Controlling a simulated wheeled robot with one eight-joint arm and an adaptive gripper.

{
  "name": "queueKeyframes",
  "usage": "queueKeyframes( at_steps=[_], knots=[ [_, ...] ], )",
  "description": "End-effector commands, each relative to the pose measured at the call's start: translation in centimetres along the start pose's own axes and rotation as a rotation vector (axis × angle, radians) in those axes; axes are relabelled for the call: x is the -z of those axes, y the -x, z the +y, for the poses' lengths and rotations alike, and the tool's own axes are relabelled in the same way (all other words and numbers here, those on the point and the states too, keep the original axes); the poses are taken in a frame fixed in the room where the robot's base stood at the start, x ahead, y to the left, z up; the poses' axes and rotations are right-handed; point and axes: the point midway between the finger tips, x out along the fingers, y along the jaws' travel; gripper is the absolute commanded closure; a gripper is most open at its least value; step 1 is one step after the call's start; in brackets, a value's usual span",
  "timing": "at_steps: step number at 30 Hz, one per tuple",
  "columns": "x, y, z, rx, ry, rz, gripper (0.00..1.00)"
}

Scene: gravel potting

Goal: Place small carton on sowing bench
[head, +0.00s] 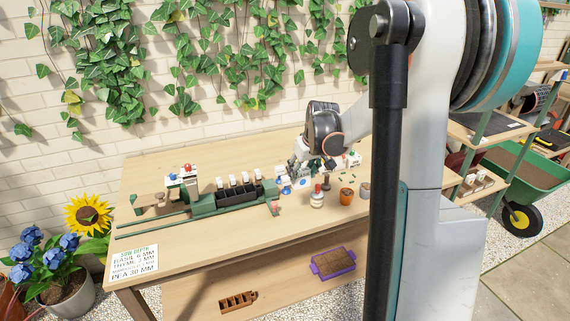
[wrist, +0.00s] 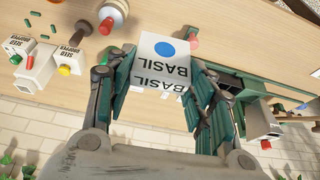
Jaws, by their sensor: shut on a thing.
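A white small carton (wrist: 162,62) marked BASIL with a blue dot is between the fingers of my gripper (wrist: 155,80) in the wrist view. The gripper is shut on it, with a finger on each side. In the head view my gripper (head: 303,165) is over the back right part of the wooden sowing bench (head: 180,252). The carton (head: 304,183) shows small and partly hidden below it. I cannot tell whether its base touches the bench top.
A green rail fixture with a black tray (head: 238,196) stands left of the gripper. A red-topped bottle (head: 317,198) and an orange pot (head: 346,196) stand close on the right. A seed dropper box (wrist: 38,72) shows in the wrist view.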

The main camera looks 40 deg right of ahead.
Motion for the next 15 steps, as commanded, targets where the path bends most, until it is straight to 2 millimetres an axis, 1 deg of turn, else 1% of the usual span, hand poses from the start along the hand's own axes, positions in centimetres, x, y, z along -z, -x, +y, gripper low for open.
queueKeyframes(
  at_steps=[1, 3, 6, 9, 11, 14, 15],
  knots=[
    [0.5, 1.2, 2.2, -0.005, -0.017, 0.001, 0.74],
    [0.7, 2.0, 4.5, -0.01, -0.027, 0.003, 0.74],
    [0.9, 2.8, 6.7, -0.015, -0.037, 0.005, 0.74],
    [0.9, 3.0, 7.7, -0.016, -0.04, 0.006, 0.74],
    [0.7, 2.5, 8.0, -0.017, -0.041, 0.007, 0.74],
    [0.0, 0.8, 8.0, -0.017, -0.041, 0.007, 0.74],
    [-0.4, -0.1, 8.0, -0.017, -0.041, 0.007, 0.74]
  ],
)
